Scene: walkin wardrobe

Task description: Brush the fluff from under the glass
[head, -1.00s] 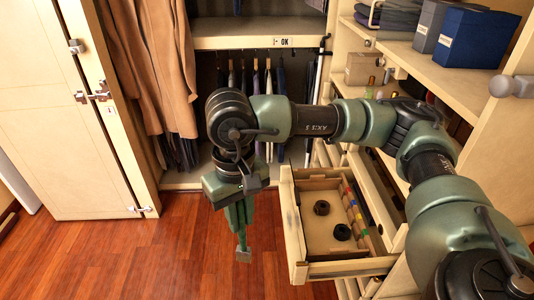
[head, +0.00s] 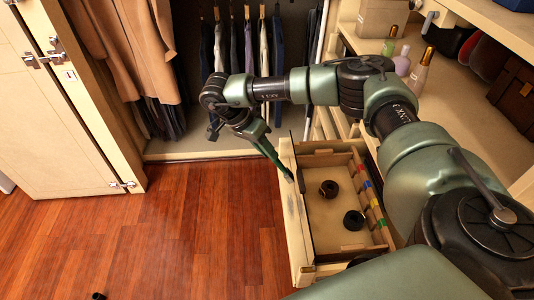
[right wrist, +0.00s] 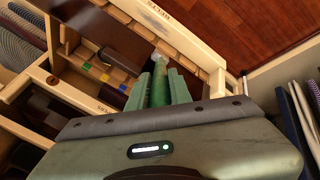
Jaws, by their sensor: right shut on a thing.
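My right gripper (head: 276,156) is at the far left corner of the pulled-out drawer (head: 306,274), tilted down to the right. In the right wrist view, its green fingers (right wrist: 160,90) are shut on a green handle (right wrist: 159,84) with a pale tip (right wrist: 158,58), probably a brush. The tip is close to the drawer's front board in the picture; I cannot tell if it touches. Two dark rolled belts (head: 329,188) (head: 353,219) lie in the drawer. I cannot make out a glass pane or fluff for certain. My left gripper is not in view.
Coloured tabs (head: 370,194) line the drawer's right divider. Hanging clothes (head: 240,45) are behind it. Bottles (head: 402,60) stand on the right shelf. The wooden floor (head: 190,220) left of the drawer is mostly clear; a small dark thing (head: 98,296) shows at the bottom edge.

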